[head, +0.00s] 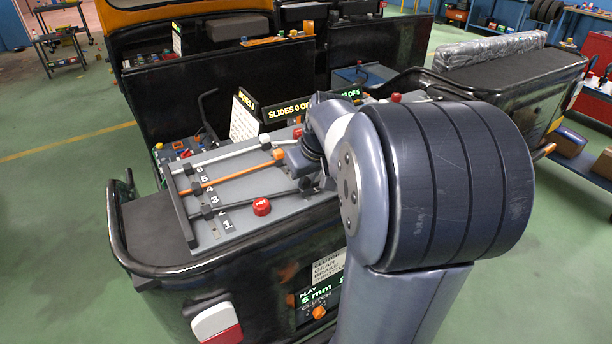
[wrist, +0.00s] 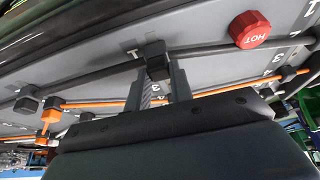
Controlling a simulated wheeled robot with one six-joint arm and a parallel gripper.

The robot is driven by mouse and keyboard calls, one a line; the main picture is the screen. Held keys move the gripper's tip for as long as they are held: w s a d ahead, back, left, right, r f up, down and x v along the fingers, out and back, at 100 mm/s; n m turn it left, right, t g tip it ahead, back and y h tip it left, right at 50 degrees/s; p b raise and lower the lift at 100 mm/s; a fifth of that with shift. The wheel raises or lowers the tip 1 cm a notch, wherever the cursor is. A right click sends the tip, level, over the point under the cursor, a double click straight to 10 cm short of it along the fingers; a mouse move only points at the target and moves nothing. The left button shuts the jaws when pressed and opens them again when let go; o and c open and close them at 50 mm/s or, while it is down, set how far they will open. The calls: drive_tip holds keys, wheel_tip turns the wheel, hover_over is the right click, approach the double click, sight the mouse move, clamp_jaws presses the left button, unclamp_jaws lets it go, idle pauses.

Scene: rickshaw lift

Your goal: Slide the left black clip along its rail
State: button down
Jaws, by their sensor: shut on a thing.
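In the wrist view my gripper (wrist: 158,74) is shut on a black clip (wrist: 156,54), with one finger on each side of it. The clip sits on a thin dark rail (wrist: 205,49) over the grey panel (wrist: 195,22). I cannot tell for certain that it is the left clip. Another black block (wrist: 28,104) is farther left along a dark rail. In the head view my gripper is at the panel's right part, mostly hidden by my arm. Dark blocks show at the rails' left part near the numbers, one of them on the lower dark rail (head: 208,212).
A red HOT button (head: 262,207) stands on the panel (head: 236,226) close to the rails; it also shows in the wrist view (wrist: 249,30). An orange rail (head: 235,176) with an orange end (head: 278,154) and a white rail (head: 215,154) run alongside. A black tubular bar (head: 150,268) edges the panel.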

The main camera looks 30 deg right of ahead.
sight(305, 181)
drive_tip(key=shift+w+p, duration=0.55)
drive_tip(key=shift+w, duration=1.7)
drive_tip(key=c, duration=1.2)
unclamp_jaws()
drive_tip(key=shift+c, duration=0.2)
drive_tip(key=v, duration=1)
drive_tip(key=shift+s+r, duration=0.25)
drive_tip(key=shift+r, duration=0.1)
drive_tip(key=shift+a+f, duration=0.1)
